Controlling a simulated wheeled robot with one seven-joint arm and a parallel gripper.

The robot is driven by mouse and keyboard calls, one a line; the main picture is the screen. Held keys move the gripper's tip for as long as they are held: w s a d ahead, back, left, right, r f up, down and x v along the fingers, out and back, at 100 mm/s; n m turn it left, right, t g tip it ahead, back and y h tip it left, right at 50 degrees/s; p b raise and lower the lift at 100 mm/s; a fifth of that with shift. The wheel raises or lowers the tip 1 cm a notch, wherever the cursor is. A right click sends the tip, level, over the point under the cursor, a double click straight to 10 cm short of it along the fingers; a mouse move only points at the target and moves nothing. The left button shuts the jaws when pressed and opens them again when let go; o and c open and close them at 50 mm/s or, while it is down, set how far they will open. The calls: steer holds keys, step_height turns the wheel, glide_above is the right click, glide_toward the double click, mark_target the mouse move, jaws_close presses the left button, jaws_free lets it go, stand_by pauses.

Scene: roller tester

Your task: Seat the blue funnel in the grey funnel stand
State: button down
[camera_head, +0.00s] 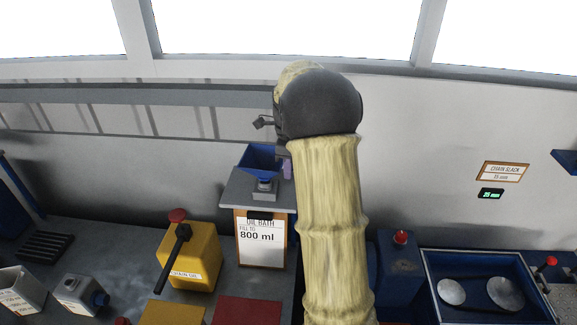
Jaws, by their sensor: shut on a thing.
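The blue funnel (258,158) is at the centre-left, wide mouth up and looking slightly tilted. It is directly above the grey funnel stand (265,186), which is on a grey ledge (240,200) over the oil bath sign. The funnel's lower end overlaps the stand in this view; I cannot tell whether it is inside the stand or just above it. My gripper (283,152) is mostly hidden behind my wrist; a small dark part shows at the funnel's right side. It is shut on the funnel.
A small purple object (287,169) is beside the funnel. A yellow container (190,255) with a black lever stands left, near white containers (80,294). A blue box (400,268) with a red knob and a blue tray (480,305) with grey discs are right. My arm hides the middle.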

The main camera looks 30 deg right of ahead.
steer(key=shift+f, duration=0.5)
steer(key=shift+w+f+b, duration=0.1)
steer(key=shift+b, duration=0.2)
steer(key=shift+s+f, duration=0.2)
steer(key=shift+f, duration=0.15)
steer(key=c, duration=1.3)
jaws_free()
steer(key=shift+w, duration=0.1)
step_height(320, 180, up, 18)
steer(key=shift+f+b, duration=0.25)
steer(key=shift+b, duration=1)
